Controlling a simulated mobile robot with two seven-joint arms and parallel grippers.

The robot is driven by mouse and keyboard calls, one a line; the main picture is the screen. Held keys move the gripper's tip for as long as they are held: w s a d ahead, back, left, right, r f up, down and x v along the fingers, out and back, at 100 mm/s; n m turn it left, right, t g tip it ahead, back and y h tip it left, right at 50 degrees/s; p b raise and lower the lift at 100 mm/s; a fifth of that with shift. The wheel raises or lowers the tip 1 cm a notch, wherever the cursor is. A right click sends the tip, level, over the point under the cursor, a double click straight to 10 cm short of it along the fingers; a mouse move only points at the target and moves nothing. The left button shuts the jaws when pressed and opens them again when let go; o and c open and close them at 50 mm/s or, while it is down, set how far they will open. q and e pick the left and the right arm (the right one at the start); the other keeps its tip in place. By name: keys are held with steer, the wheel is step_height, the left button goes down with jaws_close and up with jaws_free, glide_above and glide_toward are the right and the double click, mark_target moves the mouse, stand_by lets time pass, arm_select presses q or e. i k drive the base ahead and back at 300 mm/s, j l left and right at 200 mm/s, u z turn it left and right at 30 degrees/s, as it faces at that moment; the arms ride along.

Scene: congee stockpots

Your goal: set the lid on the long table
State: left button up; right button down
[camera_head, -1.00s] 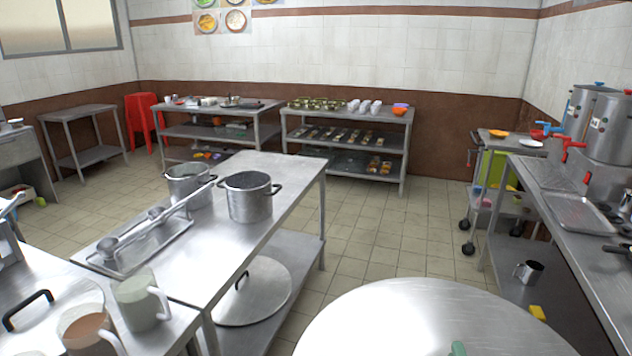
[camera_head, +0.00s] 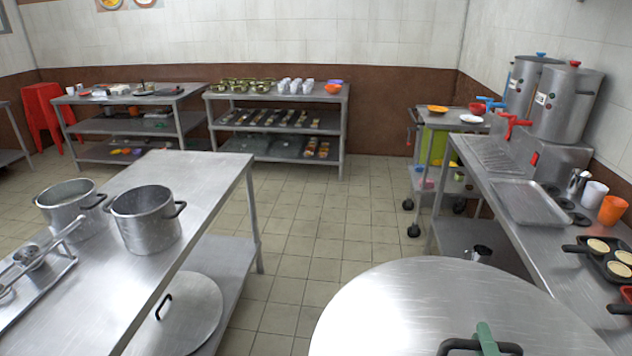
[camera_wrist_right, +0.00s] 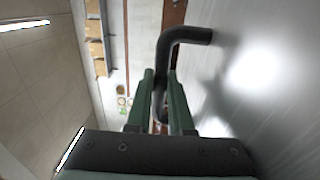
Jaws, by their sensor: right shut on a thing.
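A large round steel lid (camera_head: 440,300) fills the bottom middle of the head view, close to me. My right gripper (camera_head: 487,338), with green fingers, is shut on the lid's black handle (camera_head: 458,345). In the right wrist view the green fingers (camera_wrist_right: 161,95) close around the black handle (camera_wrist_right: 185,35), and the lid's shiny face (camera_wrist_right: 255,90) is on the right. A long steel table (camera_head: 185,195) stands to the left with bare top on its right part. My left gripper is not in view.
Two steel pots (camera_head: 145,222) (camera_head: 72,205) stand on the long table, beside a tray with ladles (camera_head: 35,262). Another lid (camera_head: 190,310) rests on its lower shelf. A counter (camera_head: 520,225) with a tray and pans runs along the right. Tiled floor (camera_head: 320,215) lies open between.

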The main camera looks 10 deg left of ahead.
mark_target(174, 176)
steer(key=i+u, duration=0.15)
steer(key=i, duration=0.35)
steer(key=i+l+u, duration=0.15)
steer(key=i, duration=0.35)
steer(key=i+l+u, duration=0.1)
steer(key=i+u, duration=0.25)
steer(key=i+l+u, duration=0.2)
steer(key=u, duration=0.2)
steer(key=i+l+u, duration=0.25)
steer(key=u, duration=0.2)
steer(key=i+l+u, duration=0.25)
steer(key=l+u, duration=0.2)
steer(key=i+l+u, duration=0.2)
steer(key=l+u, duration=0.15)
steer(key=u, duration=0.15)
steer(key=i+l+u, duration=0.15)
steer(key=l+u, duration=0.2)
steer(key=l, duration=0.15)
steer(key=l+u, duration=0.3)
steer(key=l, duration=0.15)
steer(key=i+l, duration=0.05)
